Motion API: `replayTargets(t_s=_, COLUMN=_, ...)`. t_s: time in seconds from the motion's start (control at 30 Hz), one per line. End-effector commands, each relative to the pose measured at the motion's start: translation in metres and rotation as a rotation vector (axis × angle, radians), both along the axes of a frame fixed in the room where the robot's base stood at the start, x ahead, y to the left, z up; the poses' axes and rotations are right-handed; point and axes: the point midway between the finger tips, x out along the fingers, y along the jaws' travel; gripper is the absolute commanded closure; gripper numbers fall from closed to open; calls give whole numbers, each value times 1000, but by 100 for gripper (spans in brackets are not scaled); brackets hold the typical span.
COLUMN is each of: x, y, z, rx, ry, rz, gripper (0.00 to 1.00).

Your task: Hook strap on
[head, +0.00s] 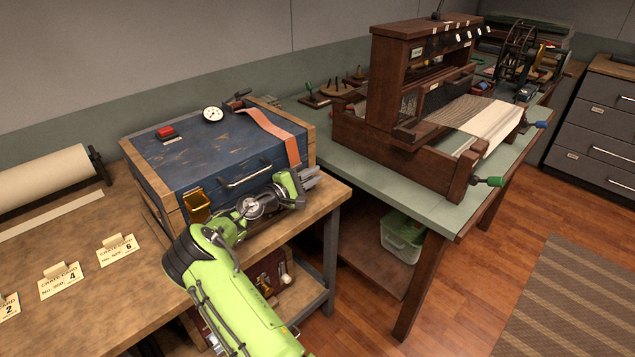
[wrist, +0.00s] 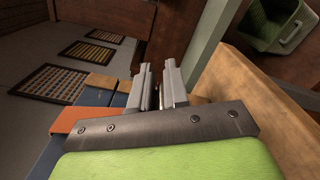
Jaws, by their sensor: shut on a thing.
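A blue, worn chest (head: 190,165) with wooden edges and a front handle (head: 246,177) sits on the wooden bench. An orange strap (head: 268,127) runs over its lid from the back and drops over the front at the right. The strap also shows in the wrist view (wrist: 85,118). My gripper (head: 310,175) is at the chest's front right, by the strap's lower end. In the wrist view its fingers (wrist: 160,90) are close together with a thin piece between them, seemingly the strap's end. The fingers largely hide it, and I cannot make out a hook.
A brass latch (head: 196,205) is on the chest's front left. A dial gauge (head: 213,114) and a red-topped block (head: 166,132) rest on the lid. The green table (head: 450,215) with a wooden loom (head: 390,85) stands close at right.

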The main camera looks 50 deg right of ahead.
Motion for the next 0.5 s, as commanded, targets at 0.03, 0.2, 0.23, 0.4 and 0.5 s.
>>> replayTargets(t_s=0.03, x=1, y=0, z=-14, rx=17, ry=-12, rz=-5, gripper=100)
replayTargets(t_s=0.2, x=7, y=0, z=-16, rx=9, ry=-70, rz=-6, gripper=100)
replayTargets(t_s=0.23, x=7, y=-1, z=-17, rx=8, ry=-77, rz=-6, gripper=100)
replayTargets(t_s=0.4, x=10, y=-1, z=-17, rx=4, ry=-102, rz=-6, gripper=100)
replayTargets(t_s=0.5, x=10, y=-1, z=-17, rx=4, ry=-106, rz=-6, gripper=100)
